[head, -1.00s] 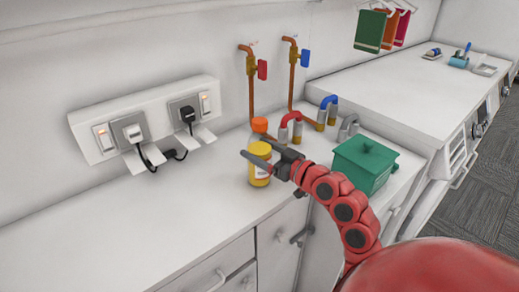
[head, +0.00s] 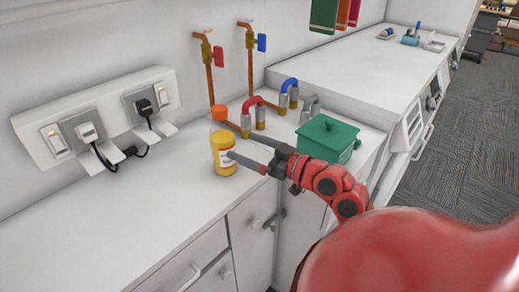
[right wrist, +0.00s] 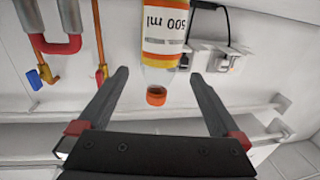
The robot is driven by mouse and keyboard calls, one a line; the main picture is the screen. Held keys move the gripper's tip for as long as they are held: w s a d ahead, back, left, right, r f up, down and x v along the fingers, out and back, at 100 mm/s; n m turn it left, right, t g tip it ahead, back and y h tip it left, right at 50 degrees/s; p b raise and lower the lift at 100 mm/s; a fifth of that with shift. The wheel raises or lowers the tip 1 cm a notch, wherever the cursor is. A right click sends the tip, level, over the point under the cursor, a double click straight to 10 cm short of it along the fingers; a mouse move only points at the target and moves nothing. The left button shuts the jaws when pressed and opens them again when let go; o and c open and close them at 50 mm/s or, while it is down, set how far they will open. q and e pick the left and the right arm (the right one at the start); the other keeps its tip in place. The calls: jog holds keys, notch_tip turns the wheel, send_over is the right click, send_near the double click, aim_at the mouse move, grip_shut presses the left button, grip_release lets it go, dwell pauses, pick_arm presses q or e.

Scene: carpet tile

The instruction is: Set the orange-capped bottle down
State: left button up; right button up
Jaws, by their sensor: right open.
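The orange-capped bottle (head: 223,160) stands upright on the white counter (head: 150,215). It has a yellow-orange body, a white label, a clear upper part and an orange cap. My right gripper (head: 243,146) is open and empty, its fingers pointing left at the bottle from the right side. In the head view the nearer fingertip overlaps the bottle's right edge. In the right wrist view the bottle (right wrist: 165,30) appears upside down beyond the open fingertips, with "500 ml" on its label; no finger appears to press on it. My left gripper is not in view.
A green lidded box (head: 327,138) stands right of my right gripper. Red-handled (head: 259,112) and blue-handled (head: 288,94) pipe fittings are behind the bottle. A socket panel (head: 95,118) with plugs is on the wall at left. The counter's front left is clear.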

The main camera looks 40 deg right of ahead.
jog(key=v, duration=0.3)
jog(key=shift+s, duration=0.35)
dwell(0.4)
